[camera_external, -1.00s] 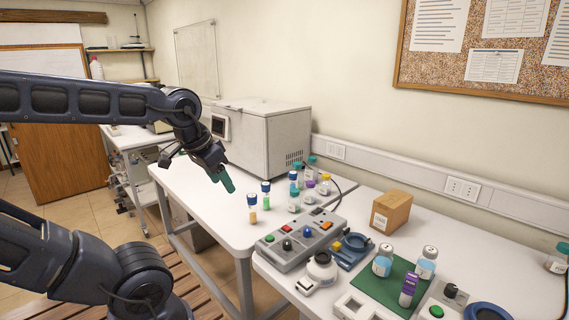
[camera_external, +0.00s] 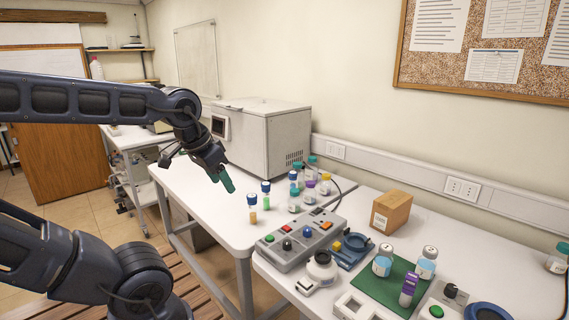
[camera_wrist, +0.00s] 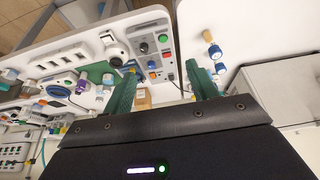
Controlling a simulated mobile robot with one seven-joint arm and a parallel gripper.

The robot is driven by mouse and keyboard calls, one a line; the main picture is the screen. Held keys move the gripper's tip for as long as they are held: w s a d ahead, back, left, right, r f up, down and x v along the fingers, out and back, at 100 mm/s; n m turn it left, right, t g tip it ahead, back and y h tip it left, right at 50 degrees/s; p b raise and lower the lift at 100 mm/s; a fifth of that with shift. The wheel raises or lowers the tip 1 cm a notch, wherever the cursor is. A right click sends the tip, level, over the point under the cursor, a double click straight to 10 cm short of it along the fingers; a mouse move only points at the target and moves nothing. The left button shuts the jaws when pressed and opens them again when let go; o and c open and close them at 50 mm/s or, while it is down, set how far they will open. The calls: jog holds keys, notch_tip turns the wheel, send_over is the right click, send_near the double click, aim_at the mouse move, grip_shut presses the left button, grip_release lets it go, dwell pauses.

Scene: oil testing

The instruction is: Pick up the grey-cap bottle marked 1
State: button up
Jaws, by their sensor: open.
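Two bottles with grey caps and pale blue labels stand on the green mat (camera_external: 372,290) at the right. One is the left grey-cap bottle (camera_external: 383,262), the other the right grey-cap bottle (camera_external: 427,264). I cannot read which is marked 1. My gripper (camera_external: 224,180) is over the far white table, well left of and behind both bottles. In the wrist view my gripper (camera_wrist: 161,88) has its green fingers apart with nothing held between them.
A grey control box (camera_external: 300,240) with coloured buttons lies between my gripper and the mat. Several blue-, teal- and yellow-capped vials stand near the white machine (camera_external: 275,140). A cardboard box (camera_external: 392,212) is behind the mat; a purple-labelled tube (camera_external: 408,290) stands on its front part.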

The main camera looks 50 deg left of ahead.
jog(key=o, duration=0.4)
jog(key=m+g+h, duration=0.2)
jog(key=m+h, duration=0.2)
jog(key=m, duration=0.7)
send_near(387, 258)
jog(key=w, duration=0.2)
jog(key=shift+s+a+f+x, duration=0.1)
jog(key=shift+a+x, duration=0.05)
jog(key=shift+x, duration=1.7)
jog(key=shift+s+a+f+x, duration=0.1)
jog(key=shift+s+a+x, duration=0.05)
jog(key=shift+x, duration=1.7)
jog(key=shift+s+a+f+x, duration=0.1)
jog(key=shift+a+x, duration=0.1)
jog(key=shift+x, duration=1.65)
